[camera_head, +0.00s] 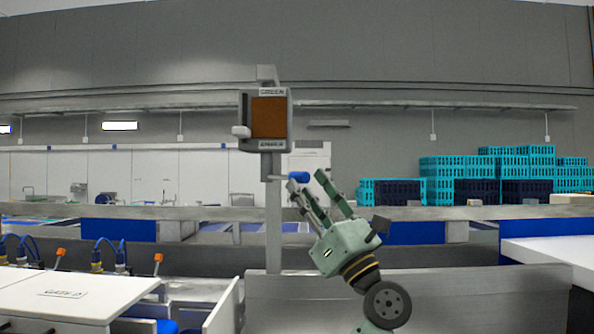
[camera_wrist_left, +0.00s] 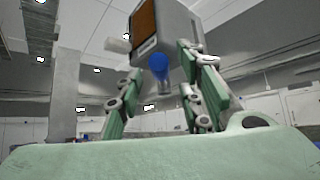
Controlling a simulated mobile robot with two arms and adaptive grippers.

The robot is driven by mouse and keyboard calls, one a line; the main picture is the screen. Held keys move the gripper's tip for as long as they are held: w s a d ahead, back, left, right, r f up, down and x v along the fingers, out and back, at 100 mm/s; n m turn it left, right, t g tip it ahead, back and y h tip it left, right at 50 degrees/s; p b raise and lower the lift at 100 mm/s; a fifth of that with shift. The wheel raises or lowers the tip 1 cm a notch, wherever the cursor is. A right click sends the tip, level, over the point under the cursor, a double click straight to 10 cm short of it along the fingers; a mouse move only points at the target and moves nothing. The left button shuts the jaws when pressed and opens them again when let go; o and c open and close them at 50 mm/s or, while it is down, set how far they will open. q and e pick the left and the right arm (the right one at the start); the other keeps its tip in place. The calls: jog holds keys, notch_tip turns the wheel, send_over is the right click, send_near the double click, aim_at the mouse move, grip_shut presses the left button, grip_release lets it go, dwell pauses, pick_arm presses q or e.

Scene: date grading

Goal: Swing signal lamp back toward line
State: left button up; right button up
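The signal lamp (camera_head: 269,118) is a grey box with a brown-orange panel, mounted on a grey post (camera_head: 273,225). The label above the panel reads GREEN; the one below is hard to read. A handle with a blue knob (camera_head: 299,176) sticks out to the right below the box. My left gripper (camera_head: 307,180) is open, with its green fingers pointing up at the knob. In the left wrist view the blue knob (camera_wrist_left: 158,66) shows between the spread fingers, under the lamp box (camera_wrist_left: 165,28). I cannot tell whether a finger touches it. My right gripper is out of view.
Grey rails (camera_head: 420,212) run across behind the gripper. A white table (camera_head: 60,295) stands at the lower left and a white surface (camera_head: 555,250) at the right. Teal and dark crates (camera_head: 440,180) are stacked at the back right. The air around the gripper looks free.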

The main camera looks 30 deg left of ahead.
aim_at(296, 176)
pick_arm(q)
jog(key=p+x, duration=0.1)
jog(key=x, duration=0.3)
jog(key=shift+a+r, duration=0.15)
jog(key=shift+c, duration=0.5)
jog(key=shift+s, duration=0.1)
grip_shut()
